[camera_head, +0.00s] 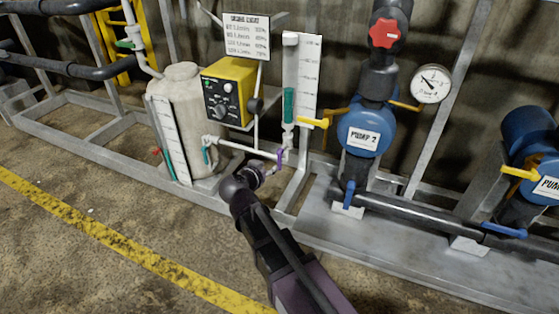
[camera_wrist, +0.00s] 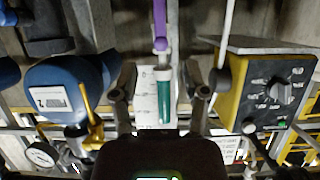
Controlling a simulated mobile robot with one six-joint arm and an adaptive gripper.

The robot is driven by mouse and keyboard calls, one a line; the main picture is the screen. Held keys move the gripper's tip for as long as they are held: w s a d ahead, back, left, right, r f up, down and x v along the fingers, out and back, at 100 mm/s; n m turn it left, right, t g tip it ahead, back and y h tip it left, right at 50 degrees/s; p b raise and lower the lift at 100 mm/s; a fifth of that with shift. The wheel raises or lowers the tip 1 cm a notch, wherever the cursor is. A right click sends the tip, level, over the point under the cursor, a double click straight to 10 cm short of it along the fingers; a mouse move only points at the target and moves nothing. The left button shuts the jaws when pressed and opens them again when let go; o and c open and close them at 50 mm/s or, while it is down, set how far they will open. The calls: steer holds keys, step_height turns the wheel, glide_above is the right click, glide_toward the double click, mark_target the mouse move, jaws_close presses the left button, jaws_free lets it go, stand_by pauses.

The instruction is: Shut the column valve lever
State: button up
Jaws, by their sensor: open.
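The column valve lever is a purple handle (camera_head: 280,158) on the thin white pipe below the clear column (camera_head: 289,104) with teal liquid. In the wrist view, which looks upside down, the purple handle (camera_wrist: 160,28) hangs from the top, in line with the gap between my fingers, and the teal column (camera_wrist: 165,98) lies beyond. My gripper (camera_head: 262,172) is just left of and slightly below the lever in the head view. In the wrist view my gripper (camera_wrist: 162,85) has its two fingers apart with nothing held. Contact with the lever cannot be told.
A yellow control box (camera_head: 229,92) and white tank (camera_head: 183,110) stand left of the column. The blue Pump 2 (camera_head: 366,132) with yellow and blue levers stands to the right. A grey frame rail (camera_head: 110,146) runs in front. The floor before it is clear.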

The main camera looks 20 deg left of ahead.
mark_target(279, 159)
steer(key=b+x, duration=0.4)
steer(key=x, duration=0.7)
steer(key=shift+w, duration=0.1)
jaws_close()
